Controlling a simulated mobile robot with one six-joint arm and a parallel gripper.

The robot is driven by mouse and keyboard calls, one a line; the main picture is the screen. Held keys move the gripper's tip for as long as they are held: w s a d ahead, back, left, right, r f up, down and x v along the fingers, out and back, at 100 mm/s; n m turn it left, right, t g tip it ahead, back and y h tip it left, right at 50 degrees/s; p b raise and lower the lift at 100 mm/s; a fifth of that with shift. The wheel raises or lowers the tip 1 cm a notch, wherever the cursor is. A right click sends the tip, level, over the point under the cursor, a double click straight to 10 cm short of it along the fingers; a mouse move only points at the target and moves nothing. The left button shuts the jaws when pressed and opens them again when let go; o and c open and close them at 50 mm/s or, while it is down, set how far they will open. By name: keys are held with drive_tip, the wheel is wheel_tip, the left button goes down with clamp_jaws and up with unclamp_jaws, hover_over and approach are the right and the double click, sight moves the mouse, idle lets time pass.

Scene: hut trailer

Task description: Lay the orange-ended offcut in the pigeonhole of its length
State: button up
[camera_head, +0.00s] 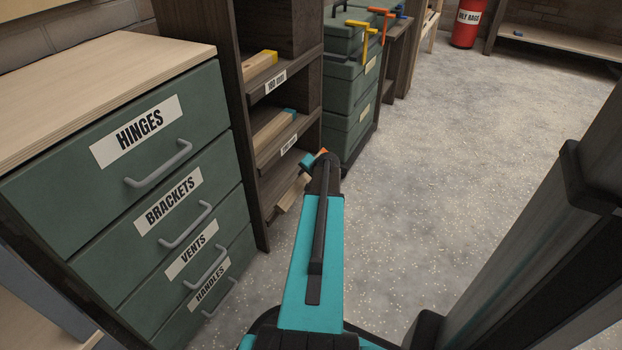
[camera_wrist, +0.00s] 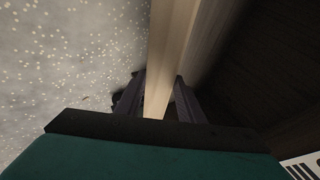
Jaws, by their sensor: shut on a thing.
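My gripper (camera_wrist: 160,98) is shut on a pale wooden offcut (camera_wrist: 170,50), which runs out between the fingers in the wrist view. In the head view my arm hides most of the gripper. A small orange patch (camera_head: 322,152) shows just beyond the arm's end, likely the offcut's orange end. Pale wood (camera_head: 292,193) shows left of the arm at the lowest visible pigeonhole; I cannot tell whether it is the held piece. The dark pigeonhole rack (camera_head: 240,130) stands left of the gripper. Its upper bay holds a yellow-ended offcut (camera_head: 260,65), its middle bay a teal-ended one (camera_head: 274,130).
A green drawer cabinet (camera_head: 130,190) with a pale top stands at the left, close to the rack. Green toolboxes (camera_head: 350,90) with orange and yellow clamps on top stand behind the rack. The speckled floor (camera_head: 450,150) is clear at the right.

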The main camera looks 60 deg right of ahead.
drive_tip(key=shift+w+f, duration=0.15)
drive_tip(key=shift+w, duration=1.8)
drive_tip(key=shift+w+f, duration=0.1)
drive_tip(key=shift+w, duration=1.85)
drive_tip(key=shift+f, duration=0.85)
drive_tip(key=o, duration=1.4)
drive_tip(key=shift+o, duration=0.2)
drive_tip(key=p+v, duration=0.4)
drive_tip(key=v, duration=0.9)
drive_tip(key=shift+s+a+r, duration=0.15)
drive_tip(key=shift+s+r, duration=0.1)
